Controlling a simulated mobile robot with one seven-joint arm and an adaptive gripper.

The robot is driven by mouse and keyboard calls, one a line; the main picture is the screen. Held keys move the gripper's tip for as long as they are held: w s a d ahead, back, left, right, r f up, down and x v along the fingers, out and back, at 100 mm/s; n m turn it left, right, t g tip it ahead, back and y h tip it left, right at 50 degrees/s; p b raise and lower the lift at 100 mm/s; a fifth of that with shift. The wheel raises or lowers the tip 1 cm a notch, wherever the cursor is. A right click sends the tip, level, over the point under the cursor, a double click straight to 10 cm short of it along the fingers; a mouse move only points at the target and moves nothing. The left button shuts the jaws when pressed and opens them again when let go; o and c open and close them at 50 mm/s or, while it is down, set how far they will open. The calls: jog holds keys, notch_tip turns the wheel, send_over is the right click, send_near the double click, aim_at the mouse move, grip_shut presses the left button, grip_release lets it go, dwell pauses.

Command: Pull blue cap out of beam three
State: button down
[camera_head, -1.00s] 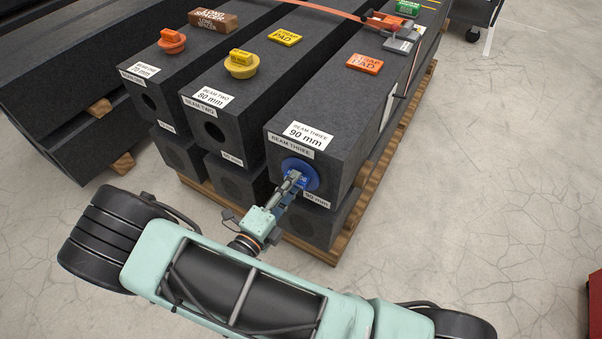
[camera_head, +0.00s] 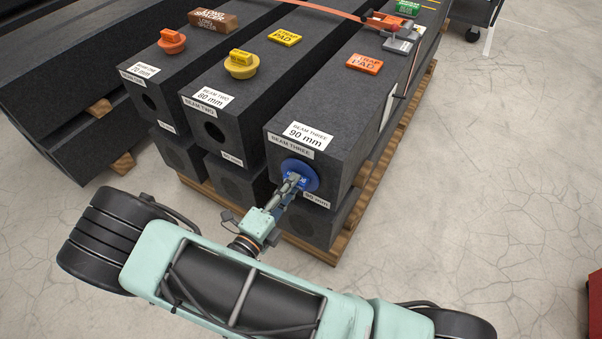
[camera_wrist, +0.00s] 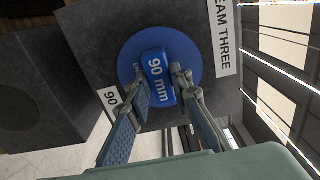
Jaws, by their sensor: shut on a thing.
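The blue cap (camera_head: 300,172) is a round disc with a raised grip marked 90 mm. It sits at the end face of beam three (camera_head: 335,130), the dark granite beam on the right of the top row. In the wrist view the blue cap (camera_wrist: 190,55) lies over the end face, and whether it stands off the face I cannot tell. My gripper (camera_head: 292,184) has its fingers on either side of the cap's raised grip and is shut on it. In the wrist view my gripper (camera_wrist: 163,88) hides part of the cap's lower edge. The hole behind the cap is hidden.
Beam two (camera_head: 215,115) and beam one (camera_head: 150,85) have open holes. A yellow cap (camera_head: 241,66) and an orange cap (camera_head: 171,42) sit on top of them. More beams lie below on a wooden pallet (camera_head: 315,247).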

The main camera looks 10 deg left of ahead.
jog(key=shift+s+a, duration=0.25)
jog(key=shift+s, duration=0.25)
jog(key=shift+p+v, duration=0.4)
jog(key=shift+v, duration=1.85)
jog(key=shift+s, duration=0.1)
jog(key=s+a+r+p, duration=0.2)
jog(key=s+r, duration=0.1)
jog(key=s, duration=0.2)
jog(key=shift+s+p, duration=0.2)
jog(key=shift+p, duration=0.1)
jog(key=shift+a, duration=0.15)
